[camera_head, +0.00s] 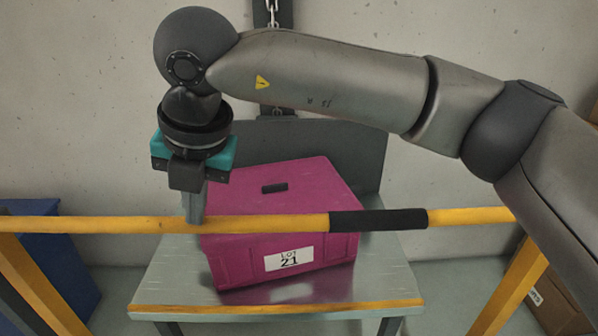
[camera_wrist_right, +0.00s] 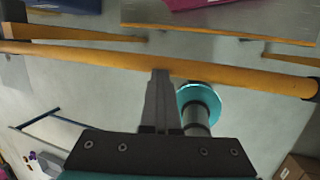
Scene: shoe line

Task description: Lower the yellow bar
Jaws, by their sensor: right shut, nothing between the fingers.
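The yellow bar (camera_head: 270,223) runs level across the head view, in front of a magenta box, with a black sleeve (camera_head: 378,220) right of its middle. It also crosses the right wrist view (camera_wrist_right: 230,73). My right gripper (camera_head: 195,218) points down at the bar, left of the sleeve. Its fingers are shut together with nothing between them. In the right wrist view the gripper (camera_wrist_right: 160,75) has its fingertips at the bar's edge; I cannot tell whether they touch it. The left gripper is not in view.
The magenta box (camera_head: 285,195), labelled LOT 21, sits on a grey table (camera_head: 170,277) behind the bar. Yellow posts (camera_head: 40,285) slope down at both ends of the bar. A blue container (camera_head: 60,255) is at left, a cardboard box (camera_head: 555,300) at lower right.

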